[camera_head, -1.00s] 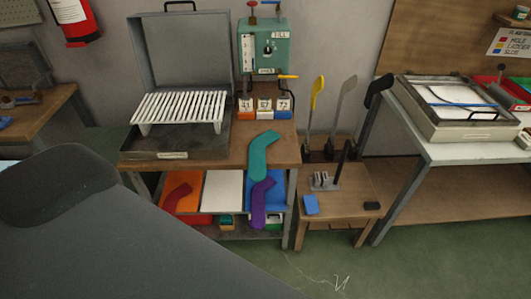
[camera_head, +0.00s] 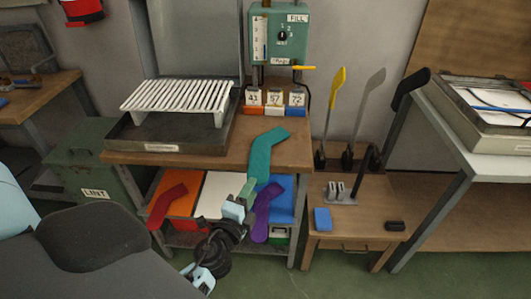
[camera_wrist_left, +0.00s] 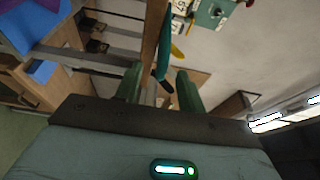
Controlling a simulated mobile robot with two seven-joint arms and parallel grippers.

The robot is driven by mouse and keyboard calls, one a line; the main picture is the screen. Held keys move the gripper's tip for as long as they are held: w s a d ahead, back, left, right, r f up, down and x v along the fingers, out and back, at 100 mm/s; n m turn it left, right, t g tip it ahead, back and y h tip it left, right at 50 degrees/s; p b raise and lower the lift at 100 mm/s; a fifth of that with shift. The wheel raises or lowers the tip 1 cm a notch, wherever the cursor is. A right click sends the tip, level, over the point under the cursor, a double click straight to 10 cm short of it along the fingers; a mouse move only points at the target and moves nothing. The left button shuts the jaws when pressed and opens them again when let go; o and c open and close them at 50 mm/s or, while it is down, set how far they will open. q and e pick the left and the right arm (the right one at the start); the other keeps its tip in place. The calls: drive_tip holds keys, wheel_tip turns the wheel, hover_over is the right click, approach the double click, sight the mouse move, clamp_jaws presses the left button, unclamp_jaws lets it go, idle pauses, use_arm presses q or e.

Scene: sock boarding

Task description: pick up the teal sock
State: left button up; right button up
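The teal sock (camera_head: 264,152) lies at the front right of the wooden bench top (camera_head: 215,158), its lower end hanging over the front edge. My left gripper (camera_head: 249,188) is just below and left of that hanging end. In the left wrist view its two green fingers (camera_wrist_left: 160,88) are apart with nothing gripped. The teal sock (camera_wrist_left: 163,60) shows there nearly edge-on beside the bench edge, ahead of the gap between the fingers. My right gripper is in neither view.
A purple sock (camera_head: 262,212) and a red sock (camera_head: 167,204) lie on the lower shelf. A white slatted rack (camera_head: 178,97) stands on the bench, with a teal fill box (camera_head: 279,36) behind. A small side table (camera_head: 358,215) holds a blue block (camera_head: 322,219).

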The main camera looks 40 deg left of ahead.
sight(259, 170)
use_arm(q)
drive_tip(key=shift+r+p+x, duration=0.2)
drive_tip(key=shift+p+x, duration=0.45)
drive_tip(key=shift+x, duration=3.25)
drive_tip(key=shift+s+a, duration=0.1)
drive_tip(key=shift+a, duration=0.1)
drive_tip(key=shift+c, duration=0.3)
drive_tip(key=c, duration=0.8)
